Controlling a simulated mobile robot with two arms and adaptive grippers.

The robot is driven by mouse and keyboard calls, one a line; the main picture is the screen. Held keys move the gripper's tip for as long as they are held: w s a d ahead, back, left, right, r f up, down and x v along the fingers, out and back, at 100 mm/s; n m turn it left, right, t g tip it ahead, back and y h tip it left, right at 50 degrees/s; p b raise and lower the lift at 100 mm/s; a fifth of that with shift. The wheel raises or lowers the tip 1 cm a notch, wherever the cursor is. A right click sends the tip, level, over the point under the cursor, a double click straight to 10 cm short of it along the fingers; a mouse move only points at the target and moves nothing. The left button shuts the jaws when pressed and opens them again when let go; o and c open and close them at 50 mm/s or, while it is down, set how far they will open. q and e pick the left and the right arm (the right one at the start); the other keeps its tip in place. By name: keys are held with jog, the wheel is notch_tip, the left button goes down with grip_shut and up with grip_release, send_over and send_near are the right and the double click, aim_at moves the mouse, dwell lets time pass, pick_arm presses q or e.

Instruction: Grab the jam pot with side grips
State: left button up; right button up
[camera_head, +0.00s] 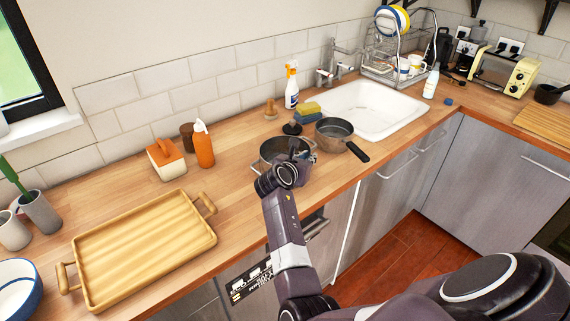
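A metal pot (268,148), seemingly the jam pot, stands on the wooden counter left of a long-handled saucepan. My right arm reaches over the counter from the bottom right, and its wrist covers the pot's near side. My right gripper (304,160) is at the pot's right front side, small and partly hidden by the wrist. I cannot tell whether its fingers are open or shut, or whether they touch the pot. My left gripper is not in view.
The saucepan (336,131) stands close on the right, its dark handle pointing to the front edge. A sponge (307,110), spray bottle (291,86) and sink (372,105) lie behind. An orange bottle (204,147) and wooden tray (145,245) are left. Counter between tray and pot is clear.

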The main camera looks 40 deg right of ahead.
dwell(0.8)
